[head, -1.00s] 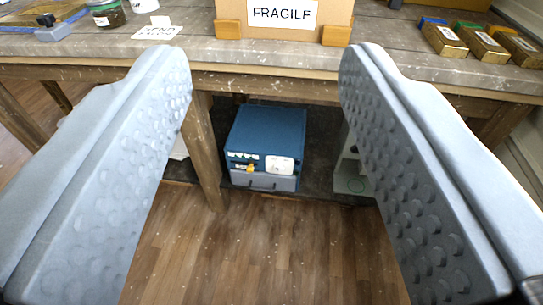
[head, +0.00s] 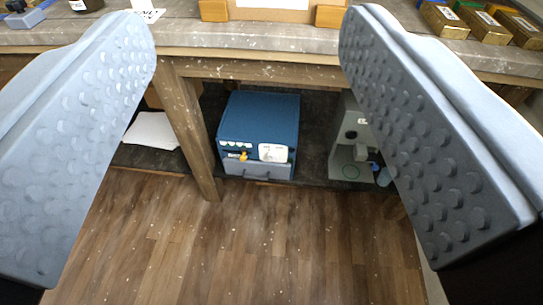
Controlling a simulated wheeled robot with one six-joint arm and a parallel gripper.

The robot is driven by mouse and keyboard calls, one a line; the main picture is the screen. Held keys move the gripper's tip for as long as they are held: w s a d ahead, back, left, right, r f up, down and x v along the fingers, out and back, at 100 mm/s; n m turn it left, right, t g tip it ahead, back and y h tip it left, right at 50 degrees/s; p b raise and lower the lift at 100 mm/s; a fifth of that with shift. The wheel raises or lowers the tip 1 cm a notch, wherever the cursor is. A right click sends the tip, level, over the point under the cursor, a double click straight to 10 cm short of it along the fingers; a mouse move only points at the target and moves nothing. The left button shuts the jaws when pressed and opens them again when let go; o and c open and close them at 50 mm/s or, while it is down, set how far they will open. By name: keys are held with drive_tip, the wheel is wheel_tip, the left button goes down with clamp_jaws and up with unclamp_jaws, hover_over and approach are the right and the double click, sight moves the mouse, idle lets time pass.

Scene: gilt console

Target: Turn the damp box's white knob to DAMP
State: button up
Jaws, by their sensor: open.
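The damp box is a blue box (head: 258,118) with a grey drawer front (head: 255,170), standing on the dark low shelf under the bench, near the picture's centre. Its front bears a white rounded plate or knob (head: 273,152) on the right and a small orange-yellow part (head: 243,156) to its left. Which way the white knob points, and any lettering, is too small to tell. My gripper (head: 248,35) is open and empty, its two grey dimpled fingers on either side of the picture. The box shows between them, farther off, with nothing touching it.
The wooden bench (head: 270,67) crosses above the box, and its leg (head: 192,128) stands just left of it. A grey-green device (head: 347,150) stands to the right. Gold blocks (head: 443,20) lie on the bench top. The wood floor (head: 250,245) in front is clear.

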sight(272, 158)
drive_tip(key=w+f, duration=0.6)
drive_tip(key=w, duration=0.4)
drive_tip(key=w+f, duration=0.5)
drive_tip(key=w, duration=0.4)
drive_tip(key=w+f+h, duration=0.1)
drive_tip(key=w+f, duration=1.1)
drive_tip(key=f, duration=0.6)
drive_tip(key=w+f+h, duration=0.1)
drive_tip(key=w+f, duration=0.1)
drive_tip(key=f, duration=0.8)
drive_tip(key=w+f, duration=0.2)
drive_tip(key=f, duration=0.8)
drive_tip(key=s+f+n, duration=0.1)
drive_tip(key=s+f, duration=0.2)
drive_tip(key=f, duration=0.6)
drive_tip(key=s+f+n, duration=0.1)
drive_tip(key=s+f, duration=0.2)
drive_tip(key=f, duration=0.7)
drive_tip(key=shift+h, duration=0.4)
drive_tip(key=w+d, duration=0.1)
drive_tip(key=w, duration=0.4)
drive_tip(key=w+d, duration=0.1)
drive_tip(key=w, duration=0.5)
drive_tip(key=w+d, duration=0.1)
drive_tip(key=w, duration=0.5)
drive_tip(key=shift+w+d, duration=0.15)
drive_tip(key=shift+d, duration=0.1)
drive_tip(key=c, duration=1)
